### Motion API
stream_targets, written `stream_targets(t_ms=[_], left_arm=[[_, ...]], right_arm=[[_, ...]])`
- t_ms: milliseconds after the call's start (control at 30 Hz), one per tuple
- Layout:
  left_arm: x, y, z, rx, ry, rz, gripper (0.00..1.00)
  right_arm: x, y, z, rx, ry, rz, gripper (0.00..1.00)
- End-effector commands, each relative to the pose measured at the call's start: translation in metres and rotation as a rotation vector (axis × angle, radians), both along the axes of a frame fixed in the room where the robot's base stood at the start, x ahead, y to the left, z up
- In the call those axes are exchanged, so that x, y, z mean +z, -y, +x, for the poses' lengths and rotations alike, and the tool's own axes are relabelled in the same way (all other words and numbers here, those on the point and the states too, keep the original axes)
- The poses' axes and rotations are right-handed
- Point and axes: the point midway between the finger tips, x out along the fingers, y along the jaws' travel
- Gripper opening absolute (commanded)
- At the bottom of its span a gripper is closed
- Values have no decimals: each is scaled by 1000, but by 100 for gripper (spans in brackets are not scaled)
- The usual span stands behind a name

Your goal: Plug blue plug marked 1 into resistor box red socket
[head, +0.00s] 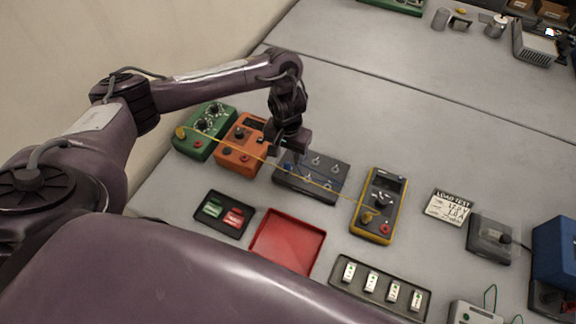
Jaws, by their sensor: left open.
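My left gripper (286,152) points down and is open, over the left end of a dark grey panel (318,192) with several posts. A small blue piece (288,168), possibly the blue plug, shows just below the fingers; its mark is not readable. An orange box (236,158) with a dark knob and a red socket (246,158) stands left of the gripper. A green box (190,150) with two dials and a red socket (198,145) stands farther left. I cannot tell which is the resistor box. My right gripper is not in view.
A yellow cable (325,185) runs from the green box across to a yellow-edged multimeter (383,184). In front are a black tray (203,224), a red tray (288,243) and a rack (398,276) with several white pieces.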

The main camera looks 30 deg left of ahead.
Motion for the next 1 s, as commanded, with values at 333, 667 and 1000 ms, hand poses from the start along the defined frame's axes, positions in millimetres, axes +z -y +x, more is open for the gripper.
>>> stream_targets(t_ms=[333,667,1000], left_arm=[[-47,0,-1,0,-2,0,44],[-56,0,0,0,0,0,44],[-56,0,0,0,0,0,44]], right_arm=[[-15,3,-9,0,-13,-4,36],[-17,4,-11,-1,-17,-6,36],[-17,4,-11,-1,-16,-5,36]])
